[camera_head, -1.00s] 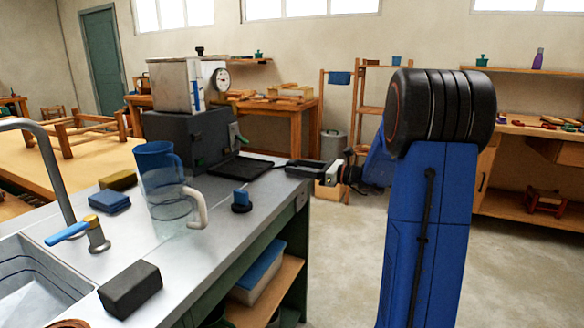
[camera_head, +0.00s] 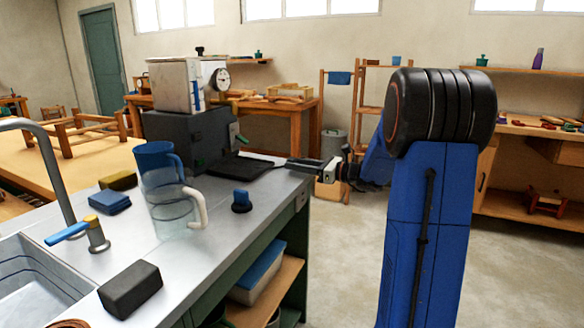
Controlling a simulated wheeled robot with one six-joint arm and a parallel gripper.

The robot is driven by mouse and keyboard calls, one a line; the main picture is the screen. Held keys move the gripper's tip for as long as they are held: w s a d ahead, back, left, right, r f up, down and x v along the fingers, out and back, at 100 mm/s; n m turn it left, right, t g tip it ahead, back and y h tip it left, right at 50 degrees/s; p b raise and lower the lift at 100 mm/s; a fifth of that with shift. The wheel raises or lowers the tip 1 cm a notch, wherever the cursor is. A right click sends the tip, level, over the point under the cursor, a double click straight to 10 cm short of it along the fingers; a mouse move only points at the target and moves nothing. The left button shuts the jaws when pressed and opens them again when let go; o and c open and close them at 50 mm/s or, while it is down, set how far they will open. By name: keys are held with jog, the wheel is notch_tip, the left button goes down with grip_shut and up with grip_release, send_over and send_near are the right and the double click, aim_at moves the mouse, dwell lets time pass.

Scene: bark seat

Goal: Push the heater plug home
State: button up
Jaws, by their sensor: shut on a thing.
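My gripper (camera_head: 303,165) is at the far right corner of the metal bench, its jaws pointing left. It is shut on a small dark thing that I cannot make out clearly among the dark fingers. I cannot pick out the heater plug for certain. A dark grey box (camera_head: 190,138) stands on the bench, with a pale metal tank (camera_head: 172,84) and a round dial on top. A black flat plate (camera_head: 235,168) lies in front of it, left of my gripper.
A sink (camera_head: 45,290) with a tap is at left. Open floor lies right of the bench.

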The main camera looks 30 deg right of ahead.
jog(key=shift+r, duration=2.1)
jog(key=shift+s+d, duration=0.1)
